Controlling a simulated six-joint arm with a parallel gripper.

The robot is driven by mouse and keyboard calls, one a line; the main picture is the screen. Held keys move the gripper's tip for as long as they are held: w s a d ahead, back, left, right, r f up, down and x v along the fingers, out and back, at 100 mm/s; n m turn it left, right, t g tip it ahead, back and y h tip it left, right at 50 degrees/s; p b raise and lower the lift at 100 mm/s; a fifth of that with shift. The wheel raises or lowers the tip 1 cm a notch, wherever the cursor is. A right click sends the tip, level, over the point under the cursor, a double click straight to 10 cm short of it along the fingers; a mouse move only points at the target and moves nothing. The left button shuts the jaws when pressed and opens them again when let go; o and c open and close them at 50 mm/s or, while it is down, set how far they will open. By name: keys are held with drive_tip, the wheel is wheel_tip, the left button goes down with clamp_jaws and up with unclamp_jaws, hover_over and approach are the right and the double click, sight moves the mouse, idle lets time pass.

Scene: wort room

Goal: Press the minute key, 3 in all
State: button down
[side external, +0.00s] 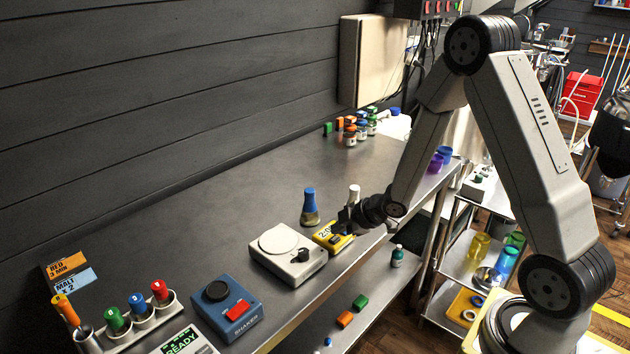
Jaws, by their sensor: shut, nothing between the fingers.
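A small yellow timer (322,238) lies on the grey bench, right of the white hotplate-like device. Its display reads something like "2:0", and the rest is hidden by my gripper. My gripper (345,227) is shut and empty, with its fingertips down at the timer's right part. I cannot tell whether the tips touch a key. The minute key itself cannot be made out behind the fingers.
The white device (287,255) with a black knob and the blue shaker (227,306) with a red switch stand left of the timer. A blue-topped flask (310,207) and a white-capped bottle (354,195) stand close behind.

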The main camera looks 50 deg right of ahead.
sight(338, 239)
drive_tip(key=shift+r, duration=2.5)
idle(1.2)
wheel_tip(338, 239, up, 4)
drive_tip(key=shift+f, duration=0.1)
idle(0.3)
drive_tip(key=shift+f, duration=0.1)
drive_tip(key=shift+f, duration=4.3)
drive_tip(key=shift+f, duration=0.15)
